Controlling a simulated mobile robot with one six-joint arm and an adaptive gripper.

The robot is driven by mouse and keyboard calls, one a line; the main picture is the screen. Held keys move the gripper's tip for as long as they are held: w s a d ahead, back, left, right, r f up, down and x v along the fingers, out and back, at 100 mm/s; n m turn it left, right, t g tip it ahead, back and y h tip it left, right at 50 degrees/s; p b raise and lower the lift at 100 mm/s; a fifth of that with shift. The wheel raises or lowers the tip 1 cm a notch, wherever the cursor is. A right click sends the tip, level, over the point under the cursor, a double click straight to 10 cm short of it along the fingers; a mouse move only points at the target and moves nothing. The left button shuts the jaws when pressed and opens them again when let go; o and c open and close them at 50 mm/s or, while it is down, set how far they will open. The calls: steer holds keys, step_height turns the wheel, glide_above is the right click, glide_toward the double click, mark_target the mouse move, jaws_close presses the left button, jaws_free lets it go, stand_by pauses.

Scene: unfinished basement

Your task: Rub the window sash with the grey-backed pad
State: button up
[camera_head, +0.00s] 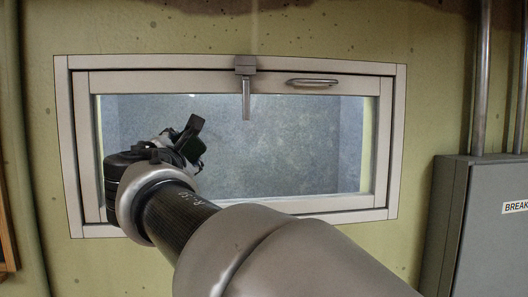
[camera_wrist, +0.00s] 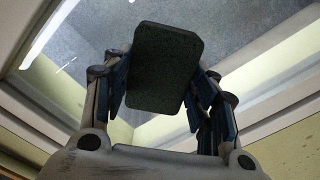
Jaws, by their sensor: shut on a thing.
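The window sash (camera_head: 230,80) is a pale frame around a grey pane, set in a wider frame on the wall. It has a latch (camera_head: 245,85) at its top middle and a handle (camera_head: 312,82) at the upper right. My gripper (camera_head: 190,145) is in front of the pane's left part; my arm hides the lower left of the sash. In the wrist view my gripper (camera_wrist: 160,95) is shut on a dark, rounded rectangular pad (camera_wrist: 165,68). The pad's grey back cannot be made out. Whether the pad touches the sash or pane cannot be told.
A grey breaker box (camera_head: 480,225) stands at the right, with metal pipes (camera_head: 481,80) rising above it. The yellow-green wall (camera_head: 420,100) surrounds the window. The right part of the pane (camera_head: 320,140) is clear of my arm.

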steer(key=shift+s+a+f, duration=0.1)
steer(key=shift+a, duration=0.55)
steer(key=shift+b+v, duration=1.15)
steer(key=shift+v, duration=1.75)
steer(key=b+v, duration=0.1)
steer(key=v, duration=0.2)
